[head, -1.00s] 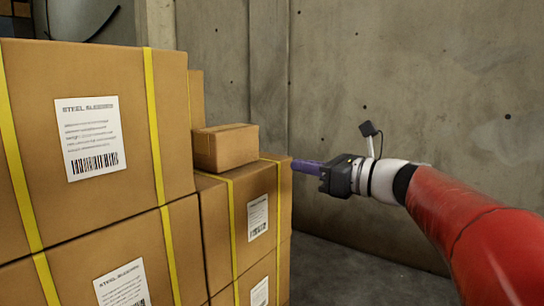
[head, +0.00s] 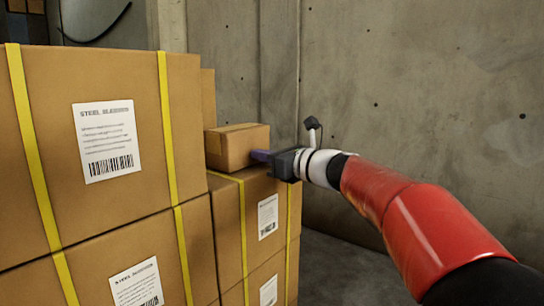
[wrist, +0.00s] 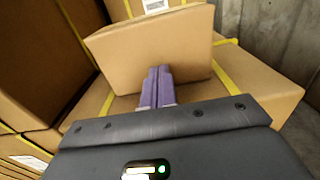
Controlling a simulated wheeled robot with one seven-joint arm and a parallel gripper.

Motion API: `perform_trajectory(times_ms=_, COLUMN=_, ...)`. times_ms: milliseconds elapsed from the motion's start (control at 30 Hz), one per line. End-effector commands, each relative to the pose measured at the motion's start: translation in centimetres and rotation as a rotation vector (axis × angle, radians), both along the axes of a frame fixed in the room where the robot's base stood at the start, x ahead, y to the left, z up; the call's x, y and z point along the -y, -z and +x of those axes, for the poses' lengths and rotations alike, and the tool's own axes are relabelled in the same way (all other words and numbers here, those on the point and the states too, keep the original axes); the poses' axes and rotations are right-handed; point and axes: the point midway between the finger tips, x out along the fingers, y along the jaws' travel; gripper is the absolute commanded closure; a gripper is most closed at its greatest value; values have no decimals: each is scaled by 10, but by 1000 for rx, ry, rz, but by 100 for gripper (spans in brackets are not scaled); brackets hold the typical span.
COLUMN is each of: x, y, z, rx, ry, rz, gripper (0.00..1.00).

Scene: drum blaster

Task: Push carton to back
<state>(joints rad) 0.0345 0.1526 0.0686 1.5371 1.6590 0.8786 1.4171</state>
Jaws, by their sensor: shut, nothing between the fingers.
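The small brown carton (head: 236,146) sits on top of a lower stacked box (head: 228,205), against a taller box behind and to its left. My gripper (head: 260,156) is shut, with its purple fingers pointing left at the carton's right side, low down. In the wrist view the two fingers (wrist: 157,86) are side by side in front of the carton (wrist: 150,50). The fingertips overlap the carton's near face there and seem to touch it, though contact cannot be told for certain. The carton looks slightly turned relative to the box under it.
Large strapped boxes (head: 110,190) with white labels are stacked at the left, higher than the carton's support. A concrete wall (head: 440,110) stands behind and to the right. Dark floor (head: 345,265) and open space lie right of the stack.

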Motion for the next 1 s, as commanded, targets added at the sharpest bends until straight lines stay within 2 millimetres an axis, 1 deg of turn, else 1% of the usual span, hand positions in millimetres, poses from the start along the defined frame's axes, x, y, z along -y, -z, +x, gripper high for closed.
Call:
perform_trajectory(times_ms=333, x=-2, y=0, z=1, rx=0, ry=-1, rz=0, gripper=100)
perform_trajectory(times_ms=600, x=-28, y=-1, z=21, rx=-1, ry=-2, rz=1, gripper=100)
perform_trajectory(times_ms=1000, x=-28, y=0, z=22, rx=0, ry=-1, rz=0, gripper=100)
